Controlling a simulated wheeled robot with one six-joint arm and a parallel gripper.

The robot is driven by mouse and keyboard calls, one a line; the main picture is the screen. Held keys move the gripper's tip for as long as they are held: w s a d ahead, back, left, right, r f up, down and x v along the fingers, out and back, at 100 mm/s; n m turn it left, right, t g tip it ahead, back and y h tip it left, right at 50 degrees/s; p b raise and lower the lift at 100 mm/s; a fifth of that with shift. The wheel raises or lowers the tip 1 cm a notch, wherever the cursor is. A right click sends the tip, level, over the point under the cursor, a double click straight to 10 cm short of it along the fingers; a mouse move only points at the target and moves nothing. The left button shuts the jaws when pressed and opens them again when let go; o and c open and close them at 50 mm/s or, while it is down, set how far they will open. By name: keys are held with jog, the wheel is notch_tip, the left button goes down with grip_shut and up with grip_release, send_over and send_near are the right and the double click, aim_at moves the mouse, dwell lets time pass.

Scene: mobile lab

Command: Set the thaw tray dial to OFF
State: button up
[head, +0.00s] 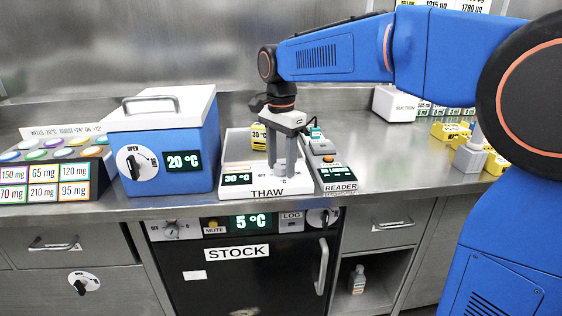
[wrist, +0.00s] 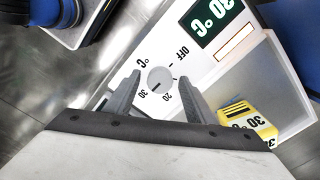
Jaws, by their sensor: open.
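The white thaw tray (head: 240,189), labelled THAW, sits on the counter in the head view. Its display (wrist: 217,17) reads 30 °C. In the wrist view its round grey dial (wrist: 160,80) has a dark mark that points towards the 30 label. The OFF label (wrist: 183,53) is on the upper right side of the dial, and 20 is below it. My gripper (head: 281,173) points down over the front of the tray. In the wrist view my gripper (wrist: 158,78) is open, with one finger on each side of the dial. I cannot tell whether the fingers touch it.
A yellow block (wrist: 245,118) lies in the tray's recess. A blue box with a white lid (head: 160,150) stands left of the tray. The reader (head: 336,172) stands close on the right. The stock cabinet (head: 270,270) is below the counter edge.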

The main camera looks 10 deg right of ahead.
jog(key=c, duration=1.1)
jog(key=shift+o, duration=0.2)
